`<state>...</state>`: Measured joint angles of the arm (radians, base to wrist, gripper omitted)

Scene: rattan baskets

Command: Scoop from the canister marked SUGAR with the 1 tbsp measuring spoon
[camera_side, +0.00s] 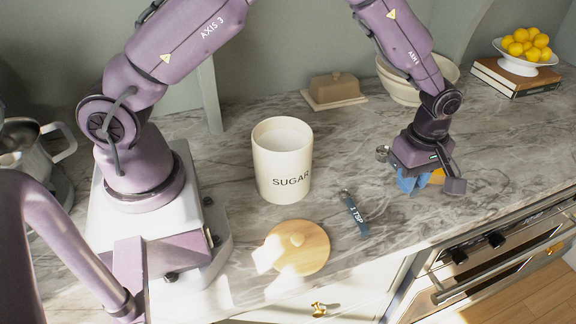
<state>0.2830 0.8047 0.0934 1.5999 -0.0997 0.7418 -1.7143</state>
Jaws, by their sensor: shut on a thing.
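The cream canister marked SUGAR (283,165) stands upright and open on the counter, with pale contents near its top. Its round wooden lid (303,243) lies flat in front of it. A measuring spoon marked 1 TSP (355,214) lies on the counter to the canister's right. My gripper (428,184) is low over the counter, further right. It is shut on what looks like another measuring spoon, whose metal bowl (382,153) shows at its left. The handle is hidden by the gripper, so I cannot read its marking.
A blue item (407,184) and a bit of orange show at my gripper, partly hidden. Behind are a butter dish (334,89), cream bowls (400,84) and a stand of yellow fruit (525,65) on books. The counter between canister and gripper is mostly clear.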

